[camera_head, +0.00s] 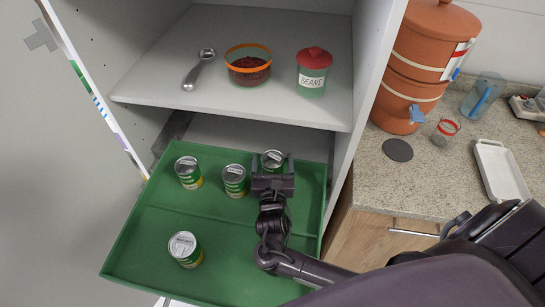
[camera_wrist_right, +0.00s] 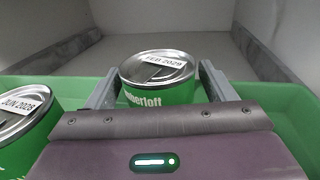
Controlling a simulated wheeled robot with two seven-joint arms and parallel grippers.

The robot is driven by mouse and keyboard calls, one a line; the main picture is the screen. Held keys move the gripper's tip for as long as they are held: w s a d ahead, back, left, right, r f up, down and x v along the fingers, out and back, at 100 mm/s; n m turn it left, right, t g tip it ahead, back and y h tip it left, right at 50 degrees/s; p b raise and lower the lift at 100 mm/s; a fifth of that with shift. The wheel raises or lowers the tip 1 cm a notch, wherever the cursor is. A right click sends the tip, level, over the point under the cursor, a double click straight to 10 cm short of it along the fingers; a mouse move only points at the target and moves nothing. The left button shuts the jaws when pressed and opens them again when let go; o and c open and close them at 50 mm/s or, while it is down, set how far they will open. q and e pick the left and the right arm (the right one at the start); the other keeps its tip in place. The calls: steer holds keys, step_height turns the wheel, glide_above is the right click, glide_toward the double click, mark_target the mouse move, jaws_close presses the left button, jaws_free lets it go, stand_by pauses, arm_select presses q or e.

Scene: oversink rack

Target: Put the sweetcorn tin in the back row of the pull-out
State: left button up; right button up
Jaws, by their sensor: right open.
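A green tin (camera_head: 272,157) with a silver lid stands upright in the back row of the green pull-out (camera_head: 140,240). My right gripper (camera_head: 273,170) is open around it, one finger on each side. In the right wrist view this tin (camera_wrist_right: 158,78) has a "FEB 2029" lid label, with a gap visible by the fingers. Another tin (camera_head: 235,180), to its left, shows a "JUN 2028" label in the wrist view (camera_wrist_right: 22,120). A tin (camera_head: 188,172) stands further left and one (camera_head: 185,248) nearer the front. I cannot read which is sweetcorn. My left gripper is not in view.
The shelf (camera_head: 210,110) above holds a spoon (camera_head: 199,70), an orange-rimmed bowl (camera_head: 248,66) and a beans jar (camera_head: 312,72). Cabinet walls flank the pull-out. Its front right is partly under my arm; the front middle is bare. A counter (camera_head: 435,175) lies to the right.

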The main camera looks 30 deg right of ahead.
mark_target(273, 172)
steer(key=p+v, duration=0.1)
steer(key=v, duration=0.1)
steer(key=p+v, duration=0.2)
steer(key=v, duration=0.1)
steer(key=shift+s+a+r, duration=0.15)
steer(key=shift+s+r, duration=0.15)
steer(key=shift+s, duration=0.05)
steer(key=shift+s+a+f, duration=0.15)
steer(key=shift+s+f, duration=0.05)
steer(key=shift+s, duration=0.15)
